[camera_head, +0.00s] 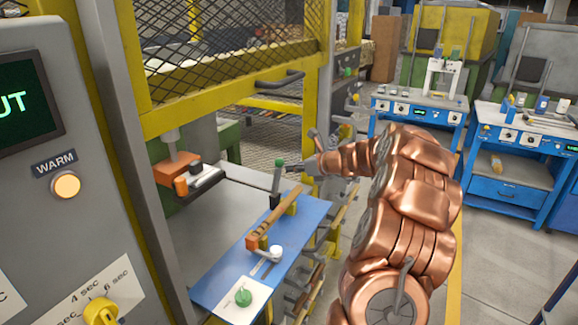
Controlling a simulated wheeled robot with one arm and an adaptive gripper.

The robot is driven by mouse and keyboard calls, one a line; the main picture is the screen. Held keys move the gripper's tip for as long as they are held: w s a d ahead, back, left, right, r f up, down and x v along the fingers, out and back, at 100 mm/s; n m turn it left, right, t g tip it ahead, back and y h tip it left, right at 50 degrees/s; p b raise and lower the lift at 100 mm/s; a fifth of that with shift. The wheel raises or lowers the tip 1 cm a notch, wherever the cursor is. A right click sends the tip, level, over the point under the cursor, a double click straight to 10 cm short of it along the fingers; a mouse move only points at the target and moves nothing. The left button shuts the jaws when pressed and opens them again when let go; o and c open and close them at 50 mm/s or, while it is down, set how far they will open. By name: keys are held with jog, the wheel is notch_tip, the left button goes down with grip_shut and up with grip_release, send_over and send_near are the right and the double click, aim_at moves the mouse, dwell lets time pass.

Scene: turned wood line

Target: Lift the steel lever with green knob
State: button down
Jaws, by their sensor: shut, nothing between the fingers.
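The steel lever (276,182) stands close to upright at the back edge of the blue plate, topped by a small green knob (279,162). My gripper (295,169) comes in from the right at about the height of the knob. Its fingers are shut and empty, just to the right of the lever's upper part. At this size I cannot tell whether the fingertips touch the lever. My copper-coloured arm hides the floor and frame behind it.
A yellow mesh guard (230,85) hangs above. The grey control panel (70,130) stands left. Blue workbenches (515,185) stand behind right, with open floor between.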

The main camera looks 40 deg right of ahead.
jog(key=b+v, duration=0.2)
jog(key=v, duration=1)
jog(key=shift+w, duration=0.1)
